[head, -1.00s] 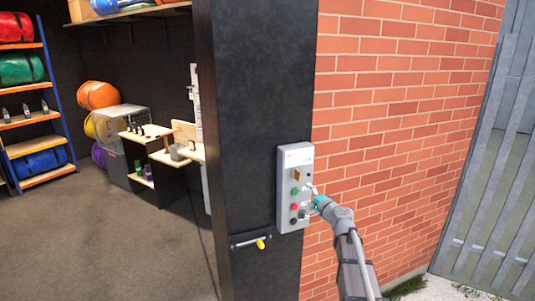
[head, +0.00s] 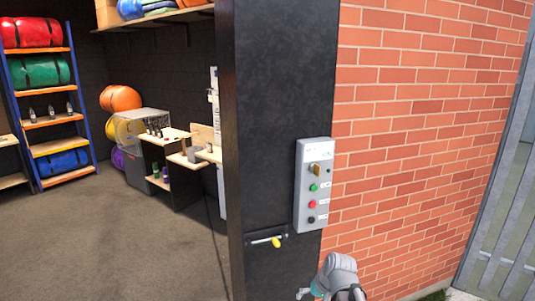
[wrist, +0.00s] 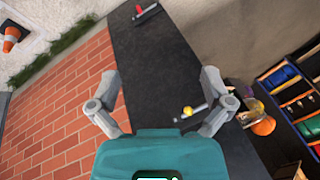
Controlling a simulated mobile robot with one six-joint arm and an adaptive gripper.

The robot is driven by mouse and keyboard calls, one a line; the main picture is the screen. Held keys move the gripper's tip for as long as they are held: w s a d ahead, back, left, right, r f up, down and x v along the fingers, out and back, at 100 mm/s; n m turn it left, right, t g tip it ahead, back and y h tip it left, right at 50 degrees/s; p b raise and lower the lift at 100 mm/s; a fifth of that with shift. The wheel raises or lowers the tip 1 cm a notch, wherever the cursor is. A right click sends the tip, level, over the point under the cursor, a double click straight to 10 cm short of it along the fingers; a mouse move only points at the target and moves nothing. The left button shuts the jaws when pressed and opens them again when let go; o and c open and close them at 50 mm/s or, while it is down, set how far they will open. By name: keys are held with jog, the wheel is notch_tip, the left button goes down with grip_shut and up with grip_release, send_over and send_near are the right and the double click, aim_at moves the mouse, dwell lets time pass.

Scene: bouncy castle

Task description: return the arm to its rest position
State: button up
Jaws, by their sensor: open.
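My gripper (head: 304,293) is low in the head view, near the bottom edge, below the grey control box and apart from it. In the wrist view its two fingers are spread wide with nothing between them (wrist: 158,82). My arm runs out of the bottom of the head view, so most of it is hidden. The control box (head: 313,187) has a yellowish switch on top and green, red and black buttons below. It is mounted at the edge of the black pillar (head: 272,110), beside the brick wall.
A lever with a yellow knob (head: 276,242) sticks out of the pillar, left of my gripper; it also shows in the wrist view (wrist: 187,112). The brick wall (head: 420,150) stands to the right. Shelves (head: 58,147) and a workbench (head: 170,134) are farther back left, past open floor.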

jog(key=s+d+f+g+h+b, duration=0.1)
jog(key=s+d+f+g+h, duration=0.1)
jog(key=s, duration=0.5)
jog(key=shift+s+d+f+n+g+h+b, duration=0.3)
jog(key=shift+s+d+f+n+h+b, duration=0.1)
jog(key=shift+d+f+h, duration=0.45)
